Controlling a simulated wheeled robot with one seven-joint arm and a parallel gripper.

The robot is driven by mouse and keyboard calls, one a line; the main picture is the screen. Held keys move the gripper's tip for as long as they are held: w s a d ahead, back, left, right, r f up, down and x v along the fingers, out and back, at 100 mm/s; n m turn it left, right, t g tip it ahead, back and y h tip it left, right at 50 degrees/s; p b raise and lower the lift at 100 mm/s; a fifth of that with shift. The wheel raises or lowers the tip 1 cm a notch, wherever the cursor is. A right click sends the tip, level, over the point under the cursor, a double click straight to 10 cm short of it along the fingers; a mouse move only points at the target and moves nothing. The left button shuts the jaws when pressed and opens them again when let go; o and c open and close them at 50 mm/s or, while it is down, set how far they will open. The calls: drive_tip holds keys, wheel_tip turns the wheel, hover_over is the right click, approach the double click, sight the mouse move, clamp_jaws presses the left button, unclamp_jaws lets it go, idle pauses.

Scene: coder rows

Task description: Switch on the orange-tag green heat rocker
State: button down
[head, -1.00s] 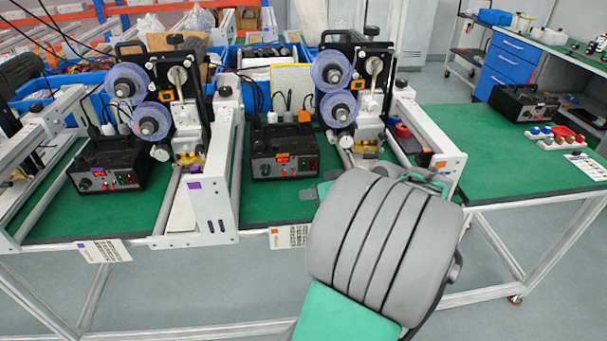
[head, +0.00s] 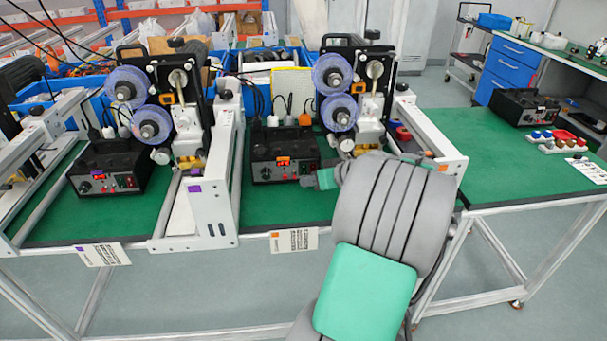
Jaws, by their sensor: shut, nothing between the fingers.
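The orange-tag control box (head: 275,147) is black and stands on the green bench in the middle of the head view. Its orange tag (head: 284,161) is on the front face, with a knob to the left and small rockers to the right. The green heat rocker (head: 312,166) is at the right end of the front; its on or off position is too small to tell. My gripper (head: 307,181) is shut and empty, just in front of the box's lower right front, close to the rockers. Whether it touches is unclear. My arm hides the bench to the right.
A purple-tag box (head: 108,160) like it stands at left. Coder machines with blue reels (head: 334,74) stand behind each box. A white frame upright (head: 212,185) separates the rows. Another black box (head: 524,106) sits on the right bench.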

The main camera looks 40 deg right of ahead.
drive_tip(key=shift+w+d+f, duration=0.15)
drive_tip(key=shift+w+d, duration=0.3)
drive_tip(key=shift+w, duration=0.2)
drive_tip(key=shift+w+d, duration=0.1)
idle(1.5)
drive_tip(key=shift+w+d, duration=0.15)
drive_tip(key=shift+w, duration=0.05)
drive_tip(key=shift+w+d+f, duration=0.1)
drive_tip(key=shift+w+d, duration=0.1)
drive_tip(key=shift+w, duration=0.05)
idle(0.6)
drive_tip(key=shift+s+a, duration=0.45)
drive_tip(key=shift+s, duration=0.15)
drive_tip(key=shift+s+a+r, duration=0.15)
drive_tip(key=shift+s+a, duration=0.3)
drive_tip(key=shift+s, duration=0.25)
drive_tip(key=shift+s+a+r, duration=0.2)
drive_tip(key=shift+s+a, duration=0.3)
drive_tip(key=shift+s, duration=0.2)
drive_tip(key=shift+s+a+r, duration=0.15)
drive_tip(key=shift+s+a, duration=0.3)
drive_tip(key=shift+s, duration=0.25)
